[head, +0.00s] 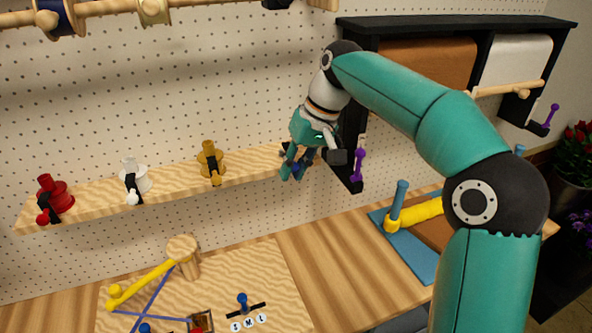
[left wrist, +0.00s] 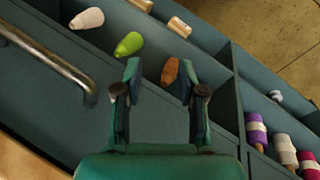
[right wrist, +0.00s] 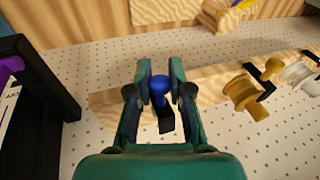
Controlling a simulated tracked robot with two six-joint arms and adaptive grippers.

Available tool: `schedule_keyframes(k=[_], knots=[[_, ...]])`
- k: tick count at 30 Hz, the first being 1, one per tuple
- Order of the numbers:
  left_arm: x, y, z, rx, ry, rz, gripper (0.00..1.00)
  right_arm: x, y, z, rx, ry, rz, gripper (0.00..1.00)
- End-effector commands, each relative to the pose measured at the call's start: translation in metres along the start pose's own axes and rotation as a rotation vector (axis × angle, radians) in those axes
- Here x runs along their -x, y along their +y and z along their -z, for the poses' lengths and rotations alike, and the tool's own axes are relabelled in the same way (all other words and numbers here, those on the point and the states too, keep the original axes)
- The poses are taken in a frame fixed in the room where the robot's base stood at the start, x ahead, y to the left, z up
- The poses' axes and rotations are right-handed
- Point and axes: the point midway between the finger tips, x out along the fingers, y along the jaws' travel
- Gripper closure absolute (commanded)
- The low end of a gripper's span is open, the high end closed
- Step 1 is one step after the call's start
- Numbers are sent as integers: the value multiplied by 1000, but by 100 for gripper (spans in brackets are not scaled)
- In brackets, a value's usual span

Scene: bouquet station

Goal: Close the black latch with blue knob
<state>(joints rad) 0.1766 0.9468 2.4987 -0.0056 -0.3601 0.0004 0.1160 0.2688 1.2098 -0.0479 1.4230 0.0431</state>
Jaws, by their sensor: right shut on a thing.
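The black latch (right wrist: 166,122) with its blue knob (right wrist: 159,86) is at the end of the wooden shelf, seen in the right wrist view. My right gripper (right wrist: 160,82) is shut on the blue knob, one finger on each side. In the head view my right gripper (head: 293,172) is at the right end of the shelf and hides most of this latch. My left gripper (left wrist: 158,82) is open and empty above a dark bin with compartments.
The shelf (head: 100,202) also carries red (head: 55,194), white (head: 134,176) and gold (head: 209,160) spools with black latches. A black paper-roll rack (head: 352,172) with purple knobs stands close to my right gripper.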

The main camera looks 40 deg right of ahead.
Motion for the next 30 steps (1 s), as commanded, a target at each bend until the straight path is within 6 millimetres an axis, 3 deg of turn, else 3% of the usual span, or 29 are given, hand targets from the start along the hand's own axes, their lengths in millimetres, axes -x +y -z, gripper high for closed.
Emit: schedule_keyframes(k=[12,30], knots=[[0,0,0,0,0,0,60,2,-1,7,-57,-177,1,100],[0,0,0,0,0,0,60,2,-1,8,-69,-215,1,100]])
